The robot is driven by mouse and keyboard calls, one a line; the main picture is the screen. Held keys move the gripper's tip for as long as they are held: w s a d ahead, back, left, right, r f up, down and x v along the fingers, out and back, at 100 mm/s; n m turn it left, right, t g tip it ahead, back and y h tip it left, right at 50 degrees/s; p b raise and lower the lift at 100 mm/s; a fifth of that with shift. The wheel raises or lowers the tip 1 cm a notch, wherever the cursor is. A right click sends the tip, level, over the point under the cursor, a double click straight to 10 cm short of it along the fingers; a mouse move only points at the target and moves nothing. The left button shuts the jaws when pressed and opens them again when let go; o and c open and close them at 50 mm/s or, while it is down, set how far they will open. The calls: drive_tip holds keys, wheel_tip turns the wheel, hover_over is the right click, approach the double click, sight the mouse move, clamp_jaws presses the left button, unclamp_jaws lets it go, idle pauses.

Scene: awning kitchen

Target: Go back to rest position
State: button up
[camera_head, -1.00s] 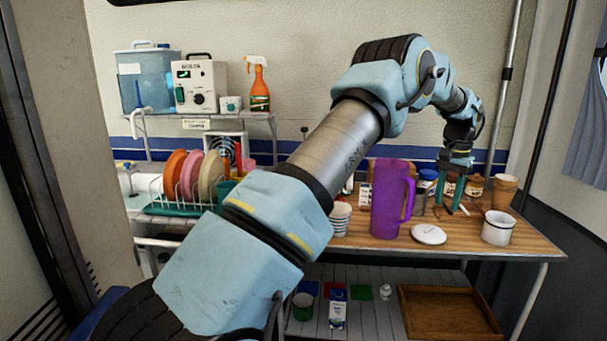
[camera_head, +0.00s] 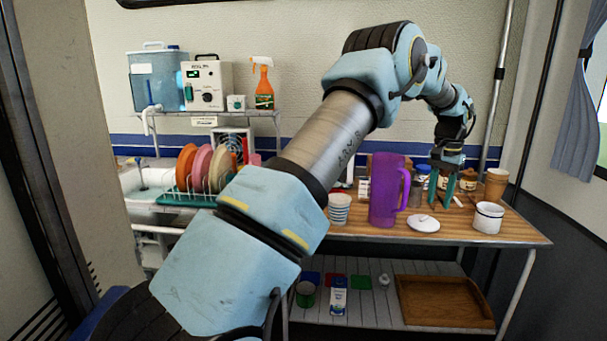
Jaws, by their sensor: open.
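My gripper (camera_head: 444,190) points down over the back right part of the wooden table (camera_head: 460,232). Its two green fingers are apart, with nothing seen between them. Behind and beside it stand small jars, one with a blue lid (camera_head: 421,176), partly hidden by the fingers. My arm reaches across the middle of the view from the lower left, bent high at the elbow.
A purple pitcher (camera_head: 387,190), a striped cup (camera_head: 340,209), a white lid (camera_head: 423,223), a white mug (camera_head: 488,217) and brown cups (camera_head: 495,185) stand around my gripper. A dish rack (camera_head: 190,199) is at left. A wooden tray (camera_head: 445,301) lies on the lower shelf.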

drive_tip(key=s+a+r+n, duration=0.1)
drive_tip(key=s+a+n, duration=0.1)
drive_tip(key=a, duration=1.1)
drive_tip(key=s+a+n, duration=0.2)
drive_tip(key=a, duration=1.1)
drive_tip(key=s+a+f+n+t, duration=0.1)
drive_tip(key=s+a+n, duration=0.3)
drive_tip(key=s+a, duration=1.2)
drive_tip(key=shift+a+f+n+t, duration=0.3)
drive_tip(key=shift+f+n, duration=0.1)
drive_tip(key=shift+f, duration=0.5)
